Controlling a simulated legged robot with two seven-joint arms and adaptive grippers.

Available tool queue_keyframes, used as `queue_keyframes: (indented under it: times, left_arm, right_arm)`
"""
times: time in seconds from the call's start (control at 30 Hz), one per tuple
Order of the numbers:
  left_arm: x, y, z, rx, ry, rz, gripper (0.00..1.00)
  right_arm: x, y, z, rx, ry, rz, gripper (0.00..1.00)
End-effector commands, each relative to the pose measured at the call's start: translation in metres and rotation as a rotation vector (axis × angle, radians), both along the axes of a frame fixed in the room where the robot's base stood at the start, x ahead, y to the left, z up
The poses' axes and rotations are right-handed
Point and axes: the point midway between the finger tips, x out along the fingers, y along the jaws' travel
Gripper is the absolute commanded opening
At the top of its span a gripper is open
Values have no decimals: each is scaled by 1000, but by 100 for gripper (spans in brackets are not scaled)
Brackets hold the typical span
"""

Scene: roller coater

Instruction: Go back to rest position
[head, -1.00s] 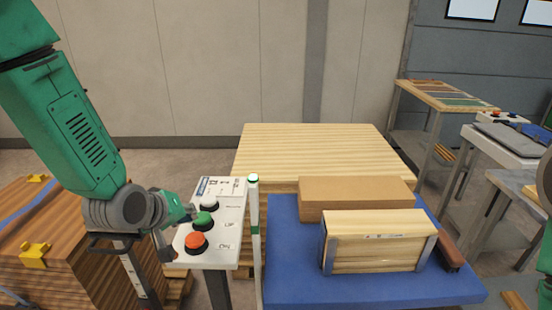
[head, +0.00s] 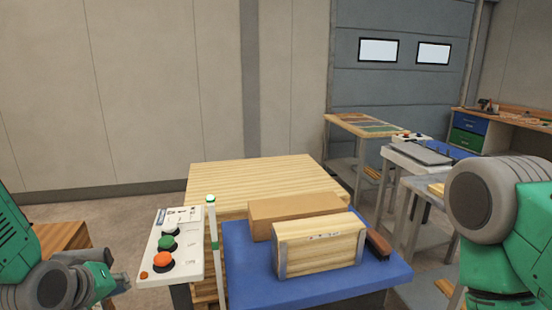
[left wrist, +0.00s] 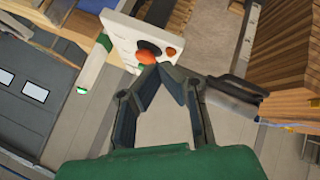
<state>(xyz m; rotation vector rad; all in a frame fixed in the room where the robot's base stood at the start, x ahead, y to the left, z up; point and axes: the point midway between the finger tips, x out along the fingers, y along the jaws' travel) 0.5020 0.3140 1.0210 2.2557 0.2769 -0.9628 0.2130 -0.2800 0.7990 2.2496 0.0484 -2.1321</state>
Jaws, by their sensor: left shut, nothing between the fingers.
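My left gripper (head: 122,284) is at the lower left of the head view, shut and empty, just left of the white control panel and apart from it as far as I can see. In the left wrist view its fingertips (left wrist: 167,71) meet in front of the panel's buttons. The control panel (head: 188,220) carries a red-orange button (head: 162,259), a green button (head: 166,242) and a dark-based knob (head: 170,228). My right arm shows at the right edge; its gripper is out of view.
A thin post with a green light (head: 211,199) stands between panel and table. A pale wooden table (head: 260,180) is behind. Workbenches line the right.

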Motion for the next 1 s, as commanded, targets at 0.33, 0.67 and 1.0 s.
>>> queue_keyframes:
  times: [0.33, 0.67, 1.0]
  left_arm:
    - [-40, -8, -76, 90, 127, -93, 0]
    - [-131, -21, -195, 233, 356, -301, 0]
    - [-274, -31, -304, 363, 642, -637, 0]
  right_arm:
    - [1, 0, -19, 0, -2, 0, 40]
    - [1, 0, -50, 0, -1, 0, 40]
    - [1, 0, -87, 0, -1, 0, 40]
